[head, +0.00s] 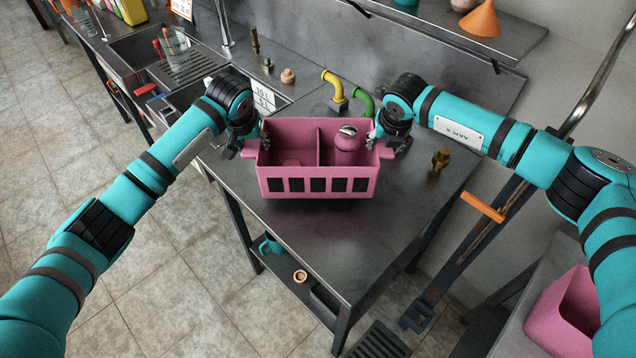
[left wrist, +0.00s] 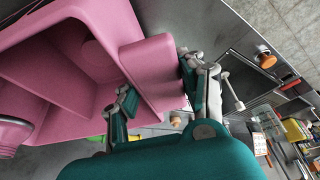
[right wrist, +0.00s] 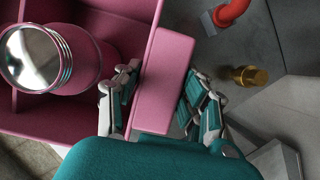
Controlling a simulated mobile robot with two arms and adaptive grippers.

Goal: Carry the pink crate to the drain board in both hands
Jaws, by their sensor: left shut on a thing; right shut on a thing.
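The pink crate (head: 318,184) is over the middle of the steel bench, its slotted long side facing me. It looks about level; I cannot tell whether it touches the bench. A divider splits it. A pink bottle (head: 346,142) with a silver cap stands in the right compartment; a low round pink shape (head: 291,162) shows in the left one. My left gripper (head: 247,149) is shut on the crate's left end handle (left wrist: 152,68). My right gripper (head: 388,148) is shut on its right end handle (right wrist: 163,85). The ribbed drain board (head: 190,68) lies beyond, at upper left, beside the sinks.
A glass (head: 177,50) holding utensils stands by the drain board. A yellow pipe (head: 331,80) and a green pipe (head: 364,104) rise behind the crate. A brass fitting (head: 440,159) stands to the right. The front of the bench (head: 330,240) is clear.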

